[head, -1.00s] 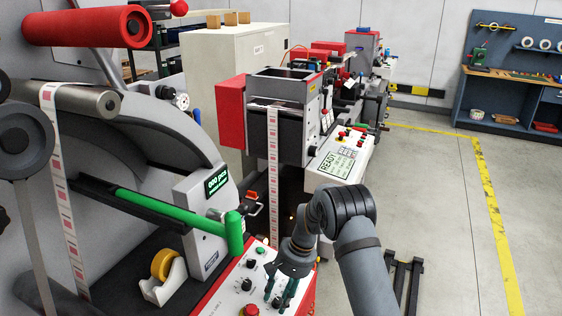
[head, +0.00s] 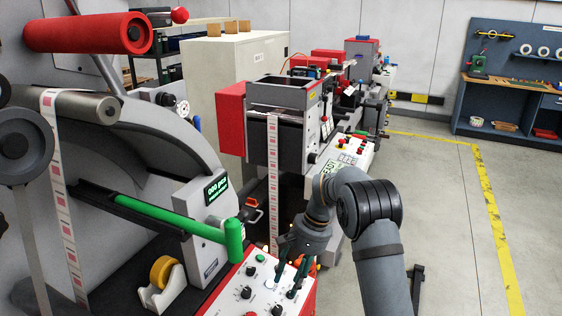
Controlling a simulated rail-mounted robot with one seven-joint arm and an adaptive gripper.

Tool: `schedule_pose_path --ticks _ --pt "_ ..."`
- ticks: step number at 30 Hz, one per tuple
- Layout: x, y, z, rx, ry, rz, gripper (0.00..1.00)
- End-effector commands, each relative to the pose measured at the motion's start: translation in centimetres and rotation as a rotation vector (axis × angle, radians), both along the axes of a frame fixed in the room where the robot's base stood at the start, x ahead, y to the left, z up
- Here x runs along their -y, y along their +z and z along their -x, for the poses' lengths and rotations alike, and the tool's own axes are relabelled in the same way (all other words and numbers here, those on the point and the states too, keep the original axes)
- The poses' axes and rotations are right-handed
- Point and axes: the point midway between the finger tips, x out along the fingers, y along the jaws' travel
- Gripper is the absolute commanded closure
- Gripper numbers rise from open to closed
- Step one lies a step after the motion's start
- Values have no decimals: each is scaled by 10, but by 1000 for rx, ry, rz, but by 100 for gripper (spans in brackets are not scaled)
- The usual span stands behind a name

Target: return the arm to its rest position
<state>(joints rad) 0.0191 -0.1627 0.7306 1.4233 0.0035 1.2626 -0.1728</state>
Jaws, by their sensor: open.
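My grey arm rises from the lower right, bends at a dark elbow joint and reaches down to the left. My gripper (head: 289,284) points down over the white control panel (head: 235,293) with its red edge. Its two dark fingers are apart and nothing shows between them. I cannot tell whether the fingertips touch the panel or hang just above it.
Left of my gripper are a green handle (head: 233,240), a tape dispenser (head: 164,284) and the red roller (head: 88,33). A printing machine (head: 277,125) with a label web stands behind the arm. Open floor (head: 440,190) lies to the right, marked by a yellow line.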

Motion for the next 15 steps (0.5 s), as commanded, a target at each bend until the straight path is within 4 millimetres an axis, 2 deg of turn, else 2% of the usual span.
schedule_pose_path --ticks 2,3,15 --pt "6 18 -3 4 -3 0 59" --pt "1 3 2 -7 1 1 59" --pt "-25 -81 9 -3 0 1 59"
